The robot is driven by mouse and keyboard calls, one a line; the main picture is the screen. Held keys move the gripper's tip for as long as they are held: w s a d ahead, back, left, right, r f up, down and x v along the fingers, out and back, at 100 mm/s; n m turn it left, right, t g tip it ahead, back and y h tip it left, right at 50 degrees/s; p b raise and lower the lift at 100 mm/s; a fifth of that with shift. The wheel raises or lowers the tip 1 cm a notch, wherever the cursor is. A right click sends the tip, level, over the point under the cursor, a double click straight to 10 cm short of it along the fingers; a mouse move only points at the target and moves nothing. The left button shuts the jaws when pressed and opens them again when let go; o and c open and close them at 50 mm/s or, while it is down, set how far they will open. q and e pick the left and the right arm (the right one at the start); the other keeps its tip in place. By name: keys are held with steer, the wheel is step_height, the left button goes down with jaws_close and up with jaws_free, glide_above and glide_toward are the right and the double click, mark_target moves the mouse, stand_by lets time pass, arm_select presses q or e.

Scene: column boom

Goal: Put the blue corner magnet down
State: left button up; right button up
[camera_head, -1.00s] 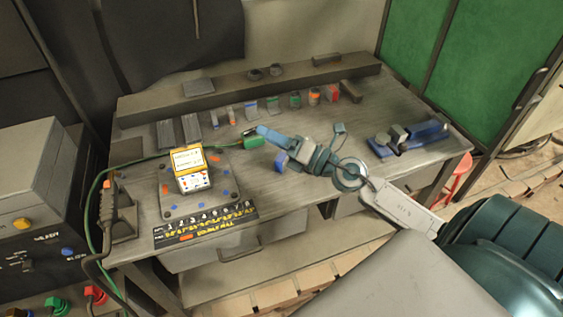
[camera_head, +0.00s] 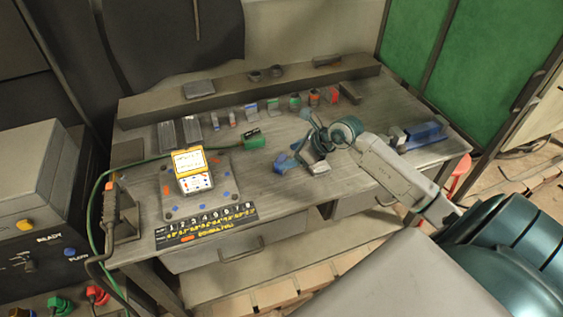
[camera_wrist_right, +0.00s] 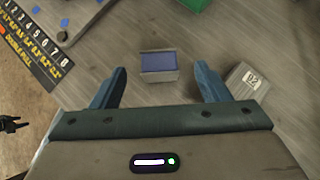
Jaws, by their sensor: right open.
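The blue corner magnet (camera_wrist_right: 158,61) shows in the right wrist view as a small block with a blue top and a grey front edge. It appears to rest on the grey tabletop. In the head view it is a small blue shape (camera_head: 284,164) near the table's middle, beside my right gripper (camera_head: 303,156). In the wrist view my right gripper (camera_wrist_right: 160,72) is open. Its two blue-grey fingers stand on either side of the magnet, with a visible gap to each. My left gripper is not in view.
A pale block marked 82 or B2 (camera_wrist_right: 246,81) lies close to the right finger. A blue clamp-like tool (camera_head: 424,135) is at the right.

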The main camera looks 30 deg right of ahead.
mark_target(281, 158)
steer(key=shift+w+a+f, duration=0.35)
steer(key=shift+w+f, duration=0.1)
steer(key=shift+w+a+f+p, duration=0.2)
steer(key=shift+w+f+p, duration=0.1)
steer(key=shift+p, duration=0.35)
steer(key=p+x, duration=0.1)
steer(key=x, duration=0.2)
steer(key=shift+p, duration=0.35)
steer(key=shift+w+a+f, duration=0.15)
steer(key=shift+w+f, duration=0.2)
steer(key=shift+f, duration=0.15)
steer(key=c, duration=1.3)
